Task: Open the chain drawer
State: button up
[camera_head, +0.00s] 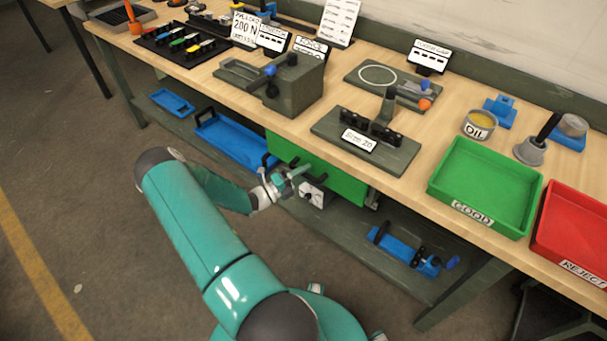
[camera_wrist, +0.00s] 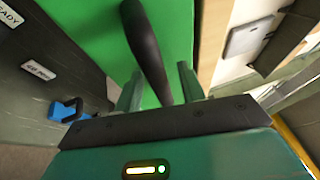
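The green chain drawer (camera_head: 345,183) sits under the bench top, and its front fills the upper middle of the wrist view (camera_wrist: 82,22). Its black bar handle (camera_wrist: 143,45) runs from the top of the wrist view down between my fingers. My gripper (camera_head: 288,180) is at the drawer front, on its left part in the head view. In the wrist view its two fingers stand on either side of the handle, with green showing between handle and fingers, so it is open around the handle. Whether the drawer stands out from the bench is hard to tell.
A blue tray (camera_head: 236,142) and a blue tool (camera_head: 405,252) lie on the lower shelf. A green bin (camera_head: 487,187) and a red bin (camera_head: 575,235) stand on the bench top. A white labelled block (camera_head: 313,194) is just below my gripper. The floor at left is clear.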

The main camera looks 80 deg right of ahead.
grip_shut()
jog(key=shift+a, duration=0.1)
jog(key=w+a, duration=0.5)
jog(key=a, duration=0.8)
jog(key=w+a, duration=0.6)
jog(key=a, duration=0.7)
jog(key=shift+w+a, duration=0.15)
grip_release()
jog(key=shift+w, duration=0.1)
